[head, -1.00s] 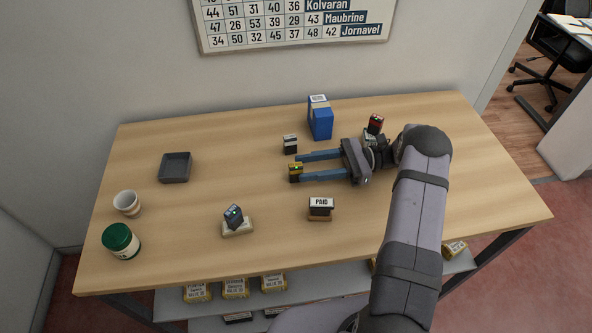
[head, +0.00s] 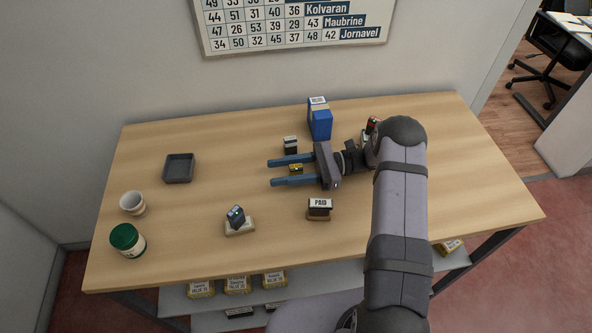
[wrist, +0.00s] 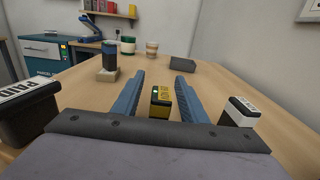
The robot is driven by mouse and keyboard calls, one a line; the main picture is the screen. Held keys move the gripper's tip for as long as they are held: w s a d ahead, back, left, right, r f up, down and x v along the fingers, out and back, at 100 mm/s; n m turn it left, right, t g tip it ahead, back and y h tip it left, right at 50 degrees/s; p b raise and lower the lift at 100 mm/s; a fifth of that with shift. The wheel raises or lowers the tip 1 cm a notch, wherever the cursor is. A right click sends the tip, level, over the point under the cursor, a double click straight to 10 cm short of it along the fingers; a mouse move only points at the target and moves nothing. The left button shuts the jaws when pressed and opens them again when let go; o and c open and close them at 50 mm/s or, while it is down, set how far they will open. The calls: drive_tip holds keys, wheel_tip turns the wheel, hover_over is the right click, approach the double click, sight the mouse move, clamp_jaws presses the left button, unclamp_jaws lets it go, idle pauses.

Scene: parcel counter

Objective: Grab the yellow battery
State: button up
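The yellow battery (head: 295,169), a small yellow and black block, stands on the counter. In the wrist view the yellow battery (wrist: 160,101) stands upright between the two blue fingers, with a gap on each side. My gripper (head: 271,172) is open and low over the counter, its fingers pointing left and reaching past the battery. In the wrist view the fingers of my gripper (wrist: 161,75) are spread wide, and neither touches the battery.
A white-and-black block (head: 290,144) stands just behind the far finger. A PAID stamp (head: 319,207) is in front of the gripper. A blue box (head: 319,119) stands behind. A dark tray (head: 179,168), a cup (head: 132,203) and a green-lidded jar (head: 127,239) are at left.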

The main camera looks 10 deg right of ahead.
clamp_jaws()
drive_tip(key=shift+r, duration=0.1)
